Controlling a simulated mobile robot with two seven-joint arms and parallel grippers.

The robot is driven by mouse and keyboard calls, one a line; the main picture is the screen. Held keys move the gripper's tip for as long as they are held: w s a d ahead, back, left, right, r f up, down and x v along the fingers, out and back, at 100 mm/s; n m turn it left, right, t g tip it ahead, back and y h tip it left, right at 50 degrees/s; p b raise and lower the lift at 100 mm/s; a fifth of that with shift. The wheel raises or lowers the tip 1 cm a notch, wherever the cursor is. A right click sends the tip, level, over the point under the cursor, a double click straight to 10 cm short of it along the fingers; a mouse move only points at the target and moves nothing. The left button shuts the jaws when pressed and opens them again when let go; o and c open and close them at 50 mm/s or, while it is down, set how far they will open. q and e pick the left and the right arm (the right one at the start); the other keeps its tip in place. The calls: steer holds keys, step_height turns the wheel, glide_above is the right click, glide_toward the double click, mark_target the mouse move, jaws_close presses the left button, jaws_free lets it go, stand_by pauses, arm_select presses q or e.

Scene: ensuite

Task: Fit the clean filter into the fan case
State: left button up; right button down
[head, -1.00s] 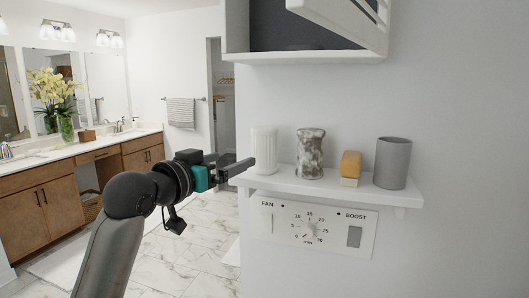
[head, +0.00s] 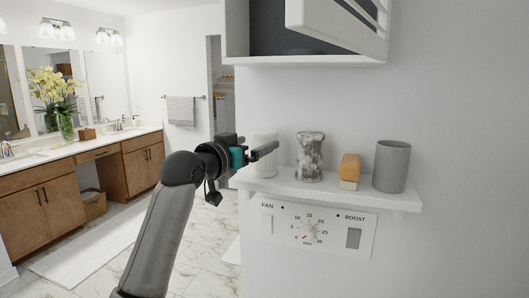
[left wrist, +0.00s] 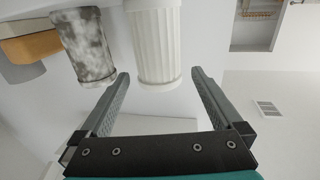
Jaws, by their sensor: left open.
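The clean filter, a white ribbed cylinder (head: 264,136), stands upright at the left end of the wall shelf. A grey-stained, dirty filter (head: 310,157) stands to its right. My left gripper (head: 270,149) is open and empty in front of the clean filter, hiding part of it. In the left wrist view, the clean filter (left wrist: 155,45) shows beyond and between the fingertips, with the dirty filter (left wrist: 83,45) to the left. The fan case (head: 300,59) is on the wall above, its louvred cover (head: 340,28) swung open and its interior dark. My right gripper is not in view.
The shelf (head: 330,190) also holds an orange-and-white block (head: 349,171) and a grey cup (head: 391,167). A fan control panel (head: 316,230) with a dial is below. The wall between shelf and fan case is clear. A vanity (head: 60,200) stands far left.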

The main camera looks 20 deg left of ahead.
arm_select(q)
steer(key=shift+p+x, duration=0.5)
steer(key=shift+x, duration=2.1)
steer(key=shift+r, duration=0.1)
steer(key=c, duration=1.2)
